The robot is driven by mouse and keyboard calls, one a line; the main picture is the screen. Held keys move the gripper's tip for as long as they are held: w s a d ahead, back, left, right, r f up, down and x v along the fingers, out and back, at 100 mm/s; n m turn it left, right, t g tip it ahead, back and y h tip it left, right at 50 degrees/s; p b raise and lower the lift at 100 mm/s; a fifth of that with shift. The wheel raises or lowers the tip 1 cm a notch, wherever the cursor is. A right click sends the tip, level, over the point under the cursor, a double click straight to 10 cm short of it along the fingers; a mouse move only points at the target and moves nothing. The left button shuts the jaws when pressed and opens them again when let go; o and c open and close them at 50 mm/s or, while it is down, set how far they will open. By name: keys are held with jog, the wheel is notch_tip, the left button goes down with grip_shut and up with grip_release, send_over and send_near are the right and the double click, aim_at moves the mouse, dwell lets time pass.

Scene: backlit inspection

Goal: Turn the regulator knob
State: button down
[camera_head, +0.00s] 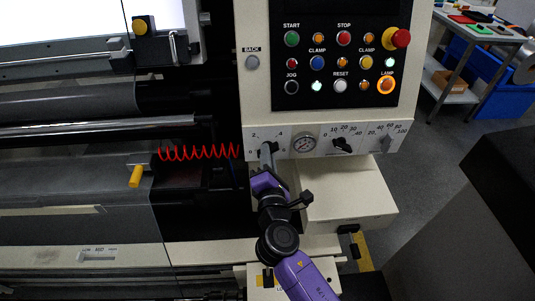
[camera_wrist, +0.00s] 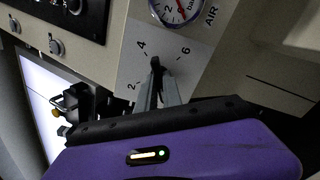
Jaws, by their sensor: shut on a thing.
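The regulator knob (camera_wrist: 155,62) is a small black knob on the light panel, with the marks 2, 4 and 6 around it in the wrist view. My gripper (camera_wrist: 158,78) is shut on this knob, its two grey fingers reaching up to it from below. In the head view my gripper (camera_head: 268,151) covers most of the knob, at the left end of the lower control strip (camera_head: 318,157). The knob's pointer is hard to make out. The pressure gauge (camera_head: 304,144) sits just right of my gripper, and it shows at the top of the wrist view (camera_wrist: 178,8).
Two more knobs sit further right on the strip, a black one (camera_head: 343,146) and a grey one (camera_head: 386,144). A button panel (camera_head: 340,58) is above. A red coiled hose (camera_head: 198,152) and a yellow handle (camera_head: 135,176) lie left. A light box (camera_head: 345,198) juts out below right.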

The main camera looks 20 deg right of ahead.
jog(key=shift+f, duration=0.15)
jog(key=c, duration=1.5)
grip_release()
jog(key=b+v, duration=0.1)
jog(key=v, duration=0.7)
jog(key=shift+w, duration=0.1)
